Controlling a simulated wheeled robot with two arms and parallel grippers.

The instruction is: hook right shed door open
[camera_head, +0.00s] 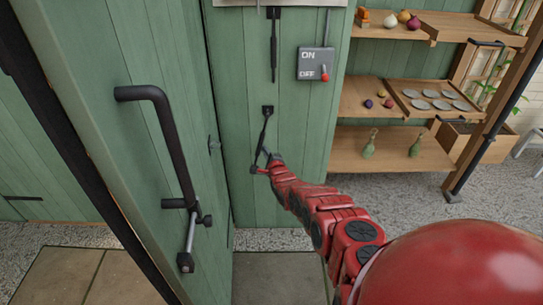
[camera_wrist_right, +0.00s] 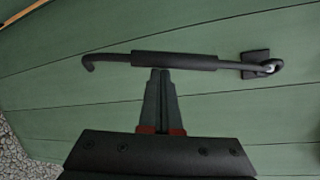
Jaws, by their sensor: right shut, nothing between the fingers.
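The green shed door (camera_head: 120,60) stands at the left with its long black handle (camera_head: 165,115) facing me. On the green wall (camera_head: 235,90), a dark hook (camera_head: 264,131) hangs from a square plate. My right gripper (camera_head: 262,167) is at the hook's lower part. In the right wrist view, the hook's black sleeve (camera_wrist_right: 175,62) crosses above my shut, empty fingers (camera_wrist_right: 160,72). The fingertips meet the sleeve's edge; I cannot tell whether they touch. My left gripper is not in view.
A switch box (camera_head: 314,64) marked ON and OFF and another dark hanging piece (camera_head: 274,45) are above on the wall. Wooden shelves (camera_head: 390,155) with plates, bulbs and bottles stand at the right. Gravel (camera_head: 410,215) and paving slabs (camera_head: 275,280) lie below.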

